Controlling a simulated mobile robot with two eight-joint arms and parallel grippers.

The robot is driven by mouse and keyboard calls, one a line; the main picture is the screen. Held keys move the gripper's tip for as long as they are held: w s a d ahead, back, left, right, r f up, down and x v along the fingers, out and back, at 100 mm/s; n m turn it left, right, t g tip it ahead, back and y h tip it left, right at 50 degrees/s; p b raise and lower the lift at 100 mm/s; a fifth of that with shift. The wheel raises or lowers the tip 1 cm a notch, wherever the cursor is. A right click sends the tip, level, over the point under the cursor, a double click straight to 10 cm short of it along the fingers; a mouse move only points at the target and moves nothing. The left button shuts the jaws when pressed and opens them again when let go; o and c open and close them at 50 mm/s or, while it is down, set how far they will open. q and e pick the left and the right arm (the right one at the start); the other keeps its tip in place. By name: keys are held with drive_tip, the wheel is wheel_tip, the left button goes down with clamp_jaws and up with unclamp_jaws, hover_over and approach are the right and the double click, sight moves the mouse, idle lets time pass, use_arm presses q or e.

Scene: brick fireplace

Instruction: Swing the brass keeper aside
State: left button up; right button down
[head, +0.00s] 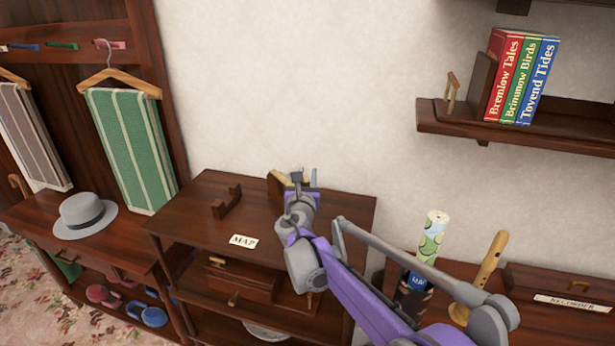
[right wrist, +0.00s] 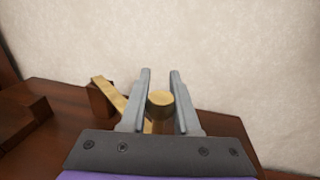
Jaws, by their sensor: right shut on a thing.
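The brass keeper (right wrist: 113,95) shows in the right wrist view as a flat golden bar with a round knob (right wrist: 160,104). Its far end lies over a dark wooden block (right wrist: 98,102). In the head view a small part of the keeper (head: 279,177) shows at the back of the cabinet top, left of my right gripper (head: 305,177). My right gripper is shut on the keeper's knob, with one finger on each side of it. The gripper and arm hide the keeper's near end in the head view. My left gripper is not in view.
The cabinet top (head: 195,215) bears a wooden cradle (head: 227,201) and a MAP label (head: 242,241). A patterned tube (head: 432,238) and a wooden recorder (head: 489,262) stand at right. A book shelf (head: 560,138) juts from the wall. A grey hat (head: 85,214) lies at left.

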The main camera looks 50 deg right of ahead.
drive_tip(key=shift+w+a+r, duration=0.1)
drive_tip(key=shift+w+a, duration=0.05)
drive_tip(key=shift+w, duration=0.15)
idle(0.6)
drive_tip(key=c, duration=0.9)
unclamp_jaws()
drive_tip(key=shift+o, duration=1.2)
drive_tip(key=shift+w, duration=0.25)
drive_tip(key=shift+s, duration=0.3)
drive_tip(key=v, duration=1)
drive_tip(key=shift+a, duration=0.3)
drive_tip(key=shift+s, duration=0.1)
